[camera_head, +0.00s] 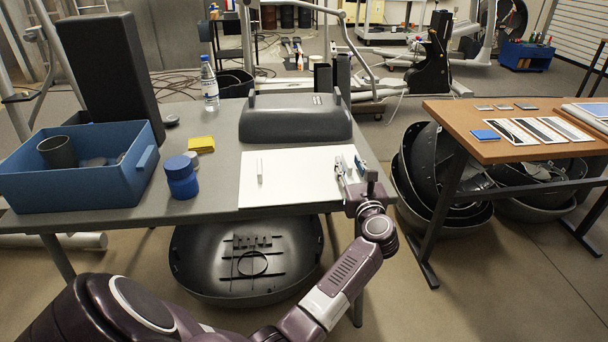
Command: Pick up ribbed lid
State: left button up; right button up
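A blue jar (182,182) stands upright on the grey table, with a blue lid (178,163) on top; I cannot make out ribs on it at this size. A small dark round disc (171,121) lies on the table behind the jar. I cannot tell which of these is the ribbed lid. My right gripper is not in view.
A blue bin (90,195) with a dark cup (57,152) stands left of the jar. A yellow block (201,144), a water bottle (209,85) and a grey housing (295,122) are behind. The white mat (295,185) bears a small white piece (260,170).

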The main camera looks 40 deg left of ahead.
pick_arm(q)
jog(key=shift+w+a, duration=0.3)
grip_shut()
jog(key=shift+r, duration=0.2)
